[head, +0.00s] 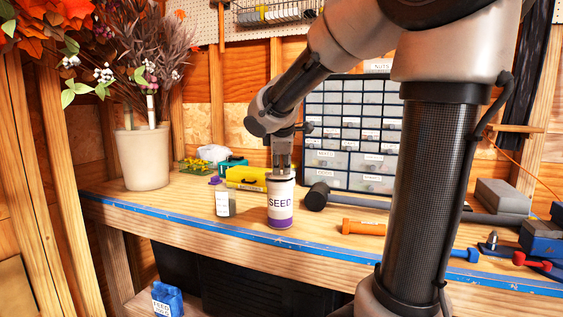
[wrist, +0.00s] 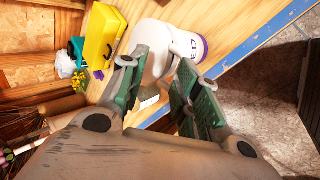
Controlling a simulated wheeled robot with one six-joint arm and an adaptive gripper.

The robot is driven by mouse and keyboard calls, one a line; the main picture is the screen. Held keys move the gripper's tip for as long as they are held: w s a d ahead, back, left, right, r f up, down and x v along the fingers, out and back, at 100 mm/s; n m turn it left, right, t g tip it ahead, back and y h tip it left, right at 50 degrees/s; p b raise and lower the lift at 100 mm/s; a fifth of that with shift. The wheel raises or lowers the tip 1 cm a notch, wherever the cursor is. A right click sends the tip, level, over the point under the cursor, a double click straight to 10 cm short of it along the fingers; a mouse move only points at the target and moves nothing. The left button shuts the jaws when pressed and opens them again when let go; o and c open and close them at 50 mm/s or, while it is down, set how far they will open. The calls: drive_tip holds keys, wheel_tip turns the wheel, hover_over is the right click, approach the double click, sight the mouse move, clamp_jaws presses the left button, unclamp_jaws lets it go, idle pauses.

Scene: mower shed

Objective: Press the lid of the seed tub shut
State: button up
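The seed tub (head: 281,207) is white with a purple band and a SEED label. It stands upright near the front edge of the bench. In the wrist view its body (wrist: 189,45) shows behind the fingertips, with the white lid (wrist: 152,34) facing me. My gripper (head: 282,171) points down right above the tub. In the wrist view a gap shows between its two fingers (wrist: 154,72), and nothing is held there. The fingertips overlap the lid in view; I cannot tell whether they touch it. Whether the lid sits flush is also unclear.
A black-headed mallet (head: 318,196) and an orange tube (head: 363,227) lie to the right. A flower pot (head: 142,158) stands at the left end.

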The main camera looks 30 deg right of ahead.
drive_tip(key=v, duration=1.2)
drive_tip(key=shift+s, duration=0.1)
